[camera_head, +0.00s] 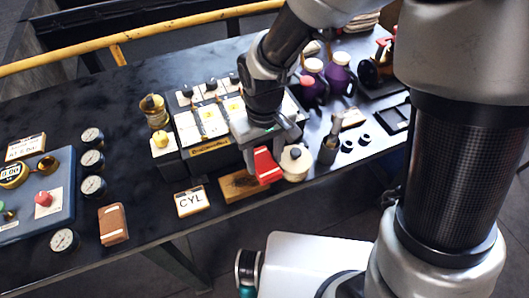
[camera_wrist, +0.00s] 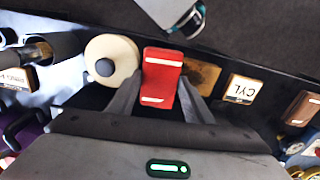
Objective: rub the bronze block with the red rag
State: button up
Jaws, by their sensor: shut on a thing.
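My gripper (camera_head: 262,146) is shut on the red rag (camera_head: 267,168), a small red pad with pale stripes. In the wrist view the rag (camera_wrist: 162,75) sits between my two fingers (camera_wrist: 159,98). The bronze block (camera_head: 238,186), a flat brownish-gold piece, lies at the table's front edge, just left of the rag. In the wrist view the block (camera_wrist: 203,74) shows to the right of the rag, partly hidden by a finger. I cannot tell whether the rag touches the block.
A cream round-lidded pot (camera_head: 295,162) stands close right of the rag. A CYL card (camera_head: 191,201) is left of the block. A brown striped pad (camera_head: 113,224) and several gauges (camera_head: 64,240) are further left.

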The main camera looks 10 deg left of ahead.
jog(key=shift+f+b, duration=0.3)
jog(key=shift+f, duration=0.1)
jog(key=shift+a, duration=0.1)
jog(key=shift+s+a+r, duration=0.1)
jog(key=shift+s+a, duration=0.4)
jog(key=shift+a, duration=0.25)
jog(key=shift+s+a, duration=0.45)
jog(key=shift+a, duration=0.3)
jog(key=shift+s+a+f+b, duration=0.1)
jog(key=shift+s+a+b, duration=0.1)
jog(key=shift+s+a, duration=0.65)
jog(key=shift+s+a+f+b, duration=0.15)
jog(key=shift+s+a, duration=0.25)
jog(key=shift+a, duration=0.8)
jog(key=shift+s+a+f+b, duration=0.1)
jog(key=shift+s+a+b, duration=0.1)
jog(key=shift+s+a, duration=0.65)
jog(key=shift+w+a+f, duration=0.15)
jog(key=shift+w+a, duration=0.05)
